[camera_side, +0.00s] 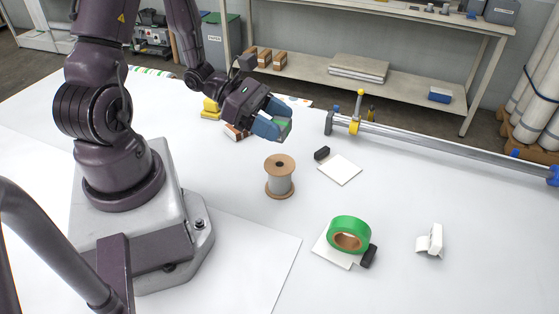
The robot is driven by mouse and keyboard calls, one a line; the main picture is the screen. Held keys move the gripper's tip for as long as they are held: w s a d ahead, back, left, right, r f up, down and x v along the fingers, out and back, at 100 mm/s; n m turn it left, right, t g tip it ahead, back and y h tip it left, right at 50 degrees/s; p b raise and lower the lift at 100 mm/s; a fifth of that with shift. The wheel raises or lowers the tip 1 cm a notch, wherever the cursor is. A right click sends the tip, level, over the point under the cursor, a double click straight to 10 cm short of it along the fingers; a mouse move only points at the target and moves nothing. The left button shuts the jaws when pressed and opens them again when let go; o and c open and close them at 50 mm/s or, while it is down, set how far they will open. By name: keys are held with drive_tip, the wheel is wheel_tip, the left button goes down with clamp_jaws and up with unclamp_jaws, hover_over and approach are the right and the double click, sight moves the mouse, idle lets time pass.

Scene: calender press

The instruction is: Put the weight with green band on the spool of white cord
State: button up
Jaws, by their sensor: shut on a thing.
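My gripper (272,122) has blue fingers and is in the air behind the spool, near its top. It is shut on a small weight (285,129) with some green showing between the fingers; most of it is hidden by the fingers. The spool of white cord (280,180) stands upright on the white table, with brown flanges and a dark hole in its top. The held weight is above and apart from the spool.
A green tape roll (349,234) lies on a white card beside a black block (369,256). Another white card (340,169) and black block (322,153) lie right of the spool. A white holder (430,240) stands at right. A metal roller (440,145) crosses behind.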

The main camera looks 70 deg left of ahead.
sight(276, 163)
drive_tip(key=shift+w+f, duration=0.1)
drive_tip(key=shift+f, duration=3.75)
drive_tip(key=o, duration=1.2)
drive_tip(key=shift+f, duration=0.1)
